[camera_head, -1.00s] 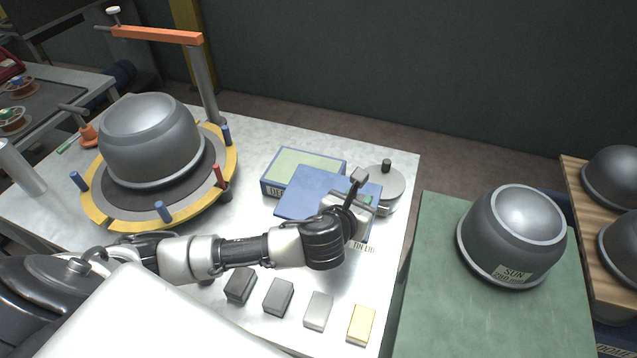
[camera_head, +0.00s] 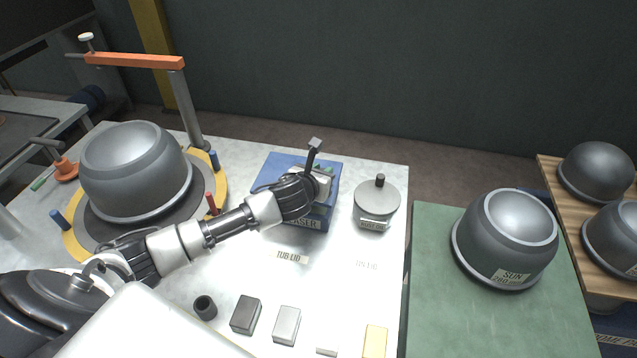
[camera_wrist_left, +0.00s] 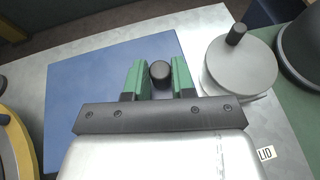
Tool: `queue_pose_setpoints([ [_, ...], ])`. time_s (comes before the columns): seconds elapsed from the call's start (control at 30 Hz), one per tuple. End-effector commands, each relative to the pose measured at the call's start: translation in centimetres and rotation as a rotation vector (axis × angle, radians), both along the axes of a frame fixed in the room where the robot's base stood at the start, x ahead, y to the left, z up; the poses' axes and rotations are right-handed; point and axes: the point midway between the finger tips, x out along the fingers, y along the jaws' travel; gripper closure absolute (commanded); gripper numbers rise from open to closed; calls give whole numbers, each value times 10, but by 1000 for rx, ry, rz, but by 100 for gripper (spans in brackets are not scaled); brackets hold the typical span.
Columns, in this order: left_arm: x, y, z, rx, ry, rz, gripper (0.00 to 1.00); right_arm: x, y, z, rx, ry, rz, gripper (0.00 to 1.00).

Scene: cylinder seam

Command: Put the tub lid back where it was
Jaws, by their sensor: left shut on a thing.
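The blue tub lid (camera_head: 282,166) is a flat square plate over the blue tub (camera_head: 325,222). Only the tub's labelled front and right side show. The lid hides its opening, and I cannot tell whether lid and rim touch. My left gripper (camera_head: 310,192) is above the lid, partly hiding it. In the left wrist view its green fingers (camera_wrist_left: 160,82) are shut on the lid's dark knob (camera_wrist_left: 160,73), and the lid's blue plate (camera_wrist_left: 85,82) spreads beneath. A "TUB LID" label (camera_head: 289,257) lies on bare table in front of the tub. My right gripper is not in view.
A round tin (camera_head: 377,207) with a knobbed lid stands right of the tub. Several small blocks (camera_head: 246,315) line the table's front. The clamp stand (camera_head: 190,110) and large dark dome (camera_head: 135,170) stand left. A green surface (camera_head: 440,315) with another dome is right.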

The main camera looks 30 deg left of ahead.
Motion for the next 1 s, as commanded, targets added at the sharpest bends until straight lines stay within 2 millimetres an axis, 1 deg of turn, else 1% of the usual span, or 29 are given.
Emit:
queue_pose_setpoints([
  [0.1, -1, 5, -6, -1, 0, -1, 100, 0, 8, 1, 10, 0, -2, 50],
  [0.2, -1, 5, -19, -4, 2, -1, 100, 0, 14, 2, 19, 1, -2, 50],
  [0.3, -1, 5, -35, -4, 2, 1, 100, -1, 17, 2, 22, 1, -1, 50],
  [0.4, -1, 5, -43, -2, 0, -1, 100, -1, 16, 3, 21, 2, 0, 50],
  [0.77, 0, 5, -46, 0, -1, -2, 100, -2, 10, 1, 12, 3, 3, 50],
  [0.8, -1, 5, -46, -1, -1, -2, 71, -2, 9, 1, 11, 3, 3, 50],
  [0.93, -1, 5, -46, -1, 0, -2, 51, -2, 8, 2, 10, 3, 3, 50],
  [1.0, -1, 5, -46, -1, 0, -2, 50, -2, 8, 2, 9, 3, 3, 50],
])
